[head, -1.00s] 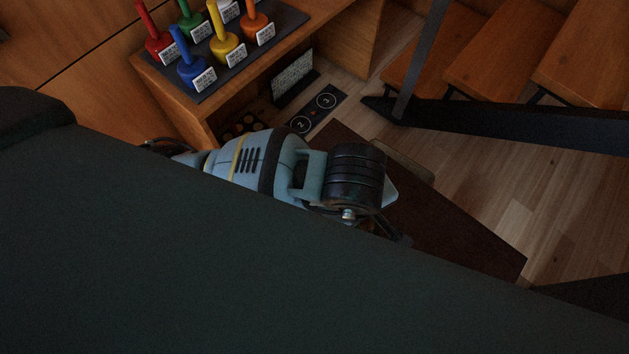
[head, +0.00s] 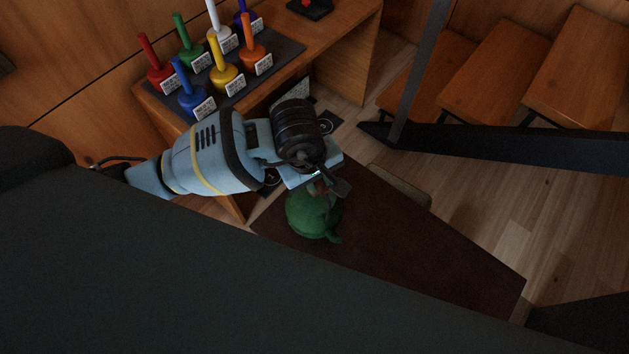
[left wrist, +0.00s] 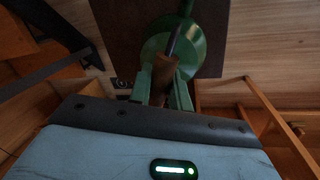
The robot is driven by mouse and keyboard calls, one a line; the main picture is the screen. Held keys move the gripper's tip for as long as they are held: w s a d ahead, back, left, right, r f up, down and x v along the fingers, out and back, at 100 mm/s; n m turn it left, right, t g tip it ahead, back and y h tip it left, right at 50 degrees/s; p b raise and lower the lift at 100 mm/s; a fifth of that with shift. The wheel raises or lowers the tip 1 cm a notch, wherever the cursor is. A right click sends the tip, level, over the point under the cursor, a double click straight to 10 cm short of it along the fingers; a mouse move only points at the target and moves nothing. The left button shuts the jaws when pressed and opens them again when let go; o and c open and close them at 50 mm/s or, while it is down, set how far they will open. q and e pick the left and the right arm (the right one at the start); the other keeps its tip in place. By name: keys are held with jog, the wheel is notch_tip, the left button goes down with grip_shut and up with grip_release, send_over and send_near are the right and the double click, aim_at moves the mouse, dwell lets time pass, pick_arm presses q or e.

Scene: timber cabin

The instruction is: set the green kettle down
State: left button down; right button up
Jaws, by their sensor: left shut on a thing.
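The green kettle (head: 312,215) shows below my left gripper (head: 325,188) in the head view, at the left part of a dark brown tabletop (head: 420,255). It also shows in the left wrist view (left wrist: 196,45), with its spout toward the top and a brown handle (left wrist: 163,75) between my fingers. My left gripper (left wrist: 165,90) is shut on the kettle's handle. I cannot tell whether the kettle's base touches the tabletop. My right gripper is not in view.
A wooden desk (head: 335,38) at upper left carries a dark mat (head: 290,50) with several coloured, labelled pegs. A dark metal beam (head: 480,145) and wooden steps (head: 500,75) are at upper right. The tabletop right of the kettle is clear.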

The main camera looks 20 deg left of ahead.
pick_arm(q)
jog(key=shift+w+a, duration=0.4)
jog(key=shift+a, duration=0.05)
jog(key=shift+f, duration=1.75)
jog(key=shift+f, duration=0.2)
jog(key=c, duration=1.3)
grip_release()
notch_tip(320, 180, up, 12)
jog(key=s+a+p, duration=0.1)
jog(key=shift+s+a, duration=0.35)
jog(key=shift+s, duration=0.05)
